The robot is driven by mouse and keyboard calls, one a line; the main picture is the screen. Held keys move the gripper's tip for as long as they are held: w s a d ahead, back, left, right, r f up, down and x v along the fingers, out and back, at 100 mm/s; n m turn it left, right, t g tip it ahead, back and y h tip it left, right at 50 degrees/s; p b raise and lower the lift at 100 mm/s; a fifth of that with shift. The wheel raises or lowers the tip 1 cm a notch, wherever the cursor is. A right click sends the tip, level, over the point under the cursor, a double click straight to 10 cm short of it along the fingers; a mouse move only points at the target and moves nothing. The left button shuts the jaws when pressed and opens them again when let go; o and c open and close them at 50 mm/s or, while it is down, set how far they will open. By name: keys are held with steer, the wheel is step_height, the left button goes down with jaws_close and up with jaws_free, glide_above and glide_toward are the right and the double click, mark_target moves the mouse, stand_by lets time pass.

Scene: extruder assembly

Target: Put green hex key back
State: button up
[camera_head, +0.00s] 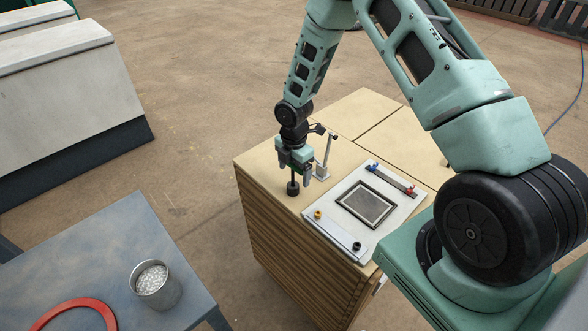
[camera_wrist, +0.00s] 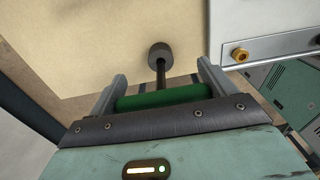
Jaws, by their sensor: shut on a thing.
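My gripper (camera_head: 297,172) is above the front left part of the wooden cabinet top, pointing down. In the wrist view its two fingers (camera_wrist: 161,92) are shut on the green handle of the hex key (camera_wrist: 165,97). A dark shaft runs from the handle to a grey-black cylinder (camera_wrist: 160,54), which also shows low over the cabinet top in the head view (camera_head: 292,188). I cannot tell whether this cylinder is a holder or part of the key, or whether the shaft is inside it. The handle is mostly hidden by my gripper in the head view.
A silver post (camera_head: 323,160) stands just right of my gripper. A white plate (camera_head: 338,230) with a dark-framed grey square and coloured knobs lies to the right. A blue-grey table (camera_head: 100,240) holds a metal cup (camera_head: 156,286) of white pellets and a red ring (camera_head: 76,303).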

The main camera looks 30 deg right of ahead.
steer(key=shift+f+b, duration=0.7)
steer(key=shift+f, duration=0.35)
steer(key=o, duration=1.2)
steer(key=shift+c, duration=0.2)
steer(key=shift+r, duration=0.1)
step_height(320, 180, up, 17)
steer(key=b, duration=0.3)
steer(key=shift+r, duration=0.1)
steer(key=s+a+r+m+b, duration=0.35)
steer(key=s+a+m, duration=0.45)
steer(key=s+a, duration=1.05)
steer(key=s+a+m, duration=0.1)
steer(key=s+m, duration=0.3)
steer(key=s, duration=0.7)
steer(key=shift+a+y+b, duration=0.3)
steer(key=shift+a+b, duration=0.05)
steer(key=shift+b, duration=0.1)
